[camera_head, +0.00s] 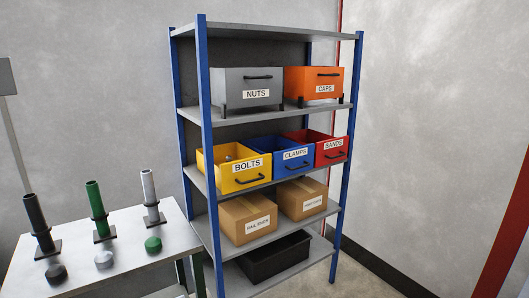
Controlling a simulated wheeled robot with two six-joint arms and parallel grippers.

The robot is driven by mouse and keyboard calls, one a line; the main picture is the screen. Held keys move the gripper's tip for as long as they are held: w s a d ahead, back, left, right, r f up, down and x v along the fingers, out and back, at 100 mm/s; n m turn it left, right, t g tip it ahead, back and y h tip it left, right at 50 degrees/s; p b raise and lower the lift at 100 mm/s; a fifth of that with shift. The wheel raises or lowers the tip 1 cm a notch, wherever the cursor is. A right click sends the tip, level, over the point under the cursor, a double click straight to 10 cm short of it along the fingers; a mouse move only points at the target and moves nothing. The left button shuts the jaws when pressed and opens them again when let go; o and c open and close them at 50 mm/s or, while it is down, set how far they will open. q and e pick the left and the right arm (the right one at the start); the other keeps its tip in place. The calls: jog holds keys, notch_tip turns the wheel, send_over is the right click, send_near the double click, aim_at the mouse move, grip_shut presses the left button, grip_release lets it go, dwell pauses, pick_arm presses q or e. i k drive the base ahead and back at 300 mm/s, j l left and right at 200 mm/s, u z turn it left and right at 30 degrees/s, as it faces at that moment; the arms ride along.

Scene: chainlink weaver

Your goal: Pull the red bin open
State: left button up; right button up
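The red bin (325,159) sits at the right end of the middle shelf, against the blue post side. Its front carries a white label that seems to read BANDS and a black handle (336,155). Its open top shows a little of the inside, with no contents I can make out. The blue bin labelled CLAMPS (291,171) stands directly to its left and hides part of its left side. Neither of my grippers is in view, and nothing is seen touching the handle.
The yellow BOLTS bin (238,183) is on the same shelf. Grey NUTS (240,85) and orange CAPS (312,75) bins are above, cardboard boxes (247,213) below, a black bin (270,262) lower. A table (130,240) with tubes stands left. Floor shows at right.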

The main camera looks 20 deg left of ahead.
aim_at(329, 149)
jog(key=u, duration=0.25)
jog(key=i+j+z, duration=0.15)
jog(key=i, duration=0.3)
jog(key=i+z, duration=0.15)
jog(key=i, duration=0.3)
